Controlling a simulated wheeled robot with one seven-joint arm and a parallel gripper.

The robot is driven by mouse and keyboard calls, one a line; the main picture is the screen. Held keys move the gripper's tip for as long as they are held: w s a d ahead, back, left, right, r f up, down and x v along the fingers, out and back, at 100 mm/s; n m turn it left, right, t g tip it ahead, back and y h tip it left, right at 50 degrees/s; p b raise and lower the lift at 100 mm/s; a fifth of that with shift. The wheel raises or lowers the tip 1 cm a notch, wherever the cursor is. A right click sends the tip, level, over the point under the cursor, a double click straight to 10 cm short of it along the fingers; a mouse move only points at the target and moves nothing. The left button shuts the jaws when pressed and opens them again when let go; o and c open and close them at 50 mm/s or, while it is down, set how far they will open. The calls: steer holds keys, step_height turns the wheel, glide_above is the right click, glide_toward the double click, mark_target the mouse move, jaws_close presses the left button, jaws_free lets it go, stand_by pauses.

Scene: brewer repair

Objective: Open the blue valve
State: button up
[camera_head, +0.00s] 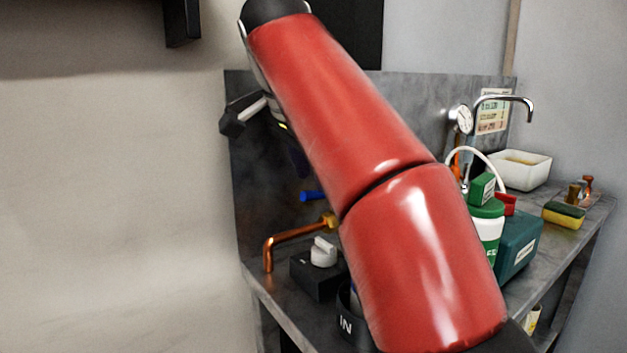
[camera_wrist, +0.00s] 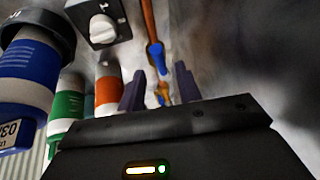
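The blue valve handle (camera_head: 312,196) shows in the head view just left of my red arm, above a copper spout with a brass fitting (camera_head: 330,221). In the wrist view the blue handle (camera_wrist: 157,55) sits on a copper pipe, beyond and roughly between my fingertips. My gripper (camera_wrist: 157,70) is open, with its two dark fingers apart and nothing held between them. The fingers look short of the handle, but I cannot tell the exact gap. In the head view my arm hides much of the gripper and part of the valve.
A black box with a white knob (camera_head: 323,252) stands below the valve. Blue, green (camera_wrist: 66,105) and orange (camera_wrist: 107,92) bottles are left in the wrist view. A teal case (camera_head: 518,244), white basin (camera_head: 520,169) and sponge (camera_head: 563,215) stand right on the counter.

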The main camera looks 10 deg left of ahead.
steer(key=s+a+r, duration=0.1)
steer(key=s+a, duration=0.2)
steer(key=s, duration=0.9)
steer(key=shift+s+a+r+b, duration=0.2)
steer(key=shift+r+b, duration=0.2)
steer(key=shift+c, duration=0.4)
